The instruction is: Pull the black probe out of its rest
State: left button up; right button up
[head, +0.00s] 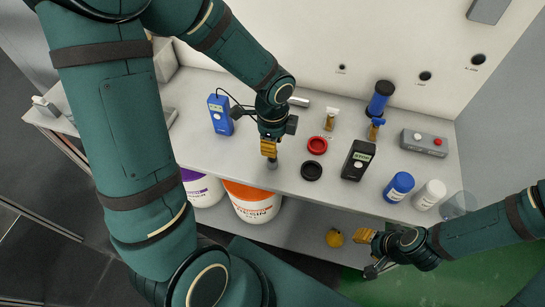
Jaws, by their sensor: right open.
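My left gripper (268,149) points down over the middle of the bench, its yellow fingertips just above a small dark grey cylinder (271,166). I cannot tell whether this cylinder is the probe's end or its rest. The black probe is not clearly visible; the gripper hides this spot. A thin black cable runs from the blue handheld meter (220,115) towards the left gripper. The fingers overlap in this view, so their opening and any hold are unclear. My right gripper (363,237) is open and empty, low in front of the bench at the right.
A black meter (357,160), red ring (317,145) and black ring (311,171) stand right of the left gripper. Buckets (252,205) sit below.

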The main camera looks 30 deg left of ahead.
pick_arm(q)
notch_tip(320, 180, up, 12)
jog(key=shift+f, duration=0.2)
